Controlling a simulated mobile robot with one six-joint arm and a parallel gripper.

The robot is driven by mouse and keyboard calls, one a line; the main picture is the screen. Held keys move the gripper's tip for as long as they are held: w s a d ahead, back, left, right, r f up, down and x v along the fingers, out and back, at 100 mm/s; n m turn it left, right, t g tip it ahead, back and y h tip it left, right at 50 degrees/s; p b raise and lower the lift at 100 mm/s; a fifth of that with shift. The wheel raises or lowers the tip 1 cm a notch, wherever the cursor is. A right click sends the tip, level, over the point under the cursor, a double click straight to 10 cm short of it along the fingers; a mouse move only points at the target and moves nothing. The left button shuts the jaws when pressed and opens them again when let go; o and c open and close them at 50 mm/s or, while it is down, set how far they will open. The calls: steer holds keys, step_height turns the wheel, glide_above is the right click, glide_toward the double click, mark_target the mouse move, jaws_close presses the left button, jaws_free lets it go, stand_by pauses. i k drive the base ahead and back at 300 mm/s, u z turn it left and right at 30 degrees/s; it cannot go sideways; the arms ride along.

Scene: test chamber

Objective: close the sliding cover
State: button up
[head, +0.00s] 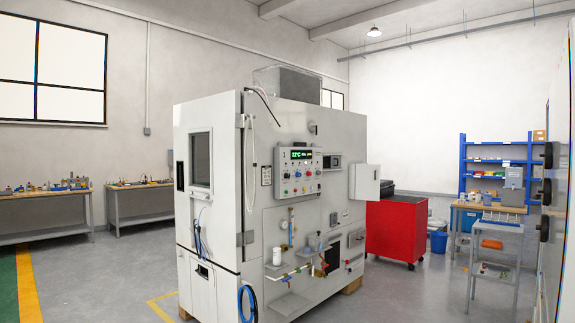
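A large white test chamber (285,130) stands in the middle of the head view, its door side to the left and its panel side to the right. Low on the panel side is a dark square opening (333,258), with a small framed plate (356,238) to its right. I cannot tell for sure which part is the sliding cover, or how far it is open. A control panel (299,172) with a lit green display sits higher up. My gripper is not in view.
A small box (364,182) juts from the chamber's right edge. Small shelves, valves and a blue hose (246,303) stick out low down. A red cabinet (396,230) stands behind right, a grey cart (497,245) farther right. The floor (100,275) at left is clear.

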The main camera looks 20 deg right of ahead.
mark_target(335, 161)
steer(key=z, duration=0.25)
steer(key=i, duration=0.8)
steer(key=z, duration=0.55)
steer(key=i, duration=1.9)
steer(key=z, duration=0.5)
steer(key=i, duration=1.65)
steer(key=u, duration=0.55)
steer(key=i, duration=2.05)
steer(key=u, duration=0.55)
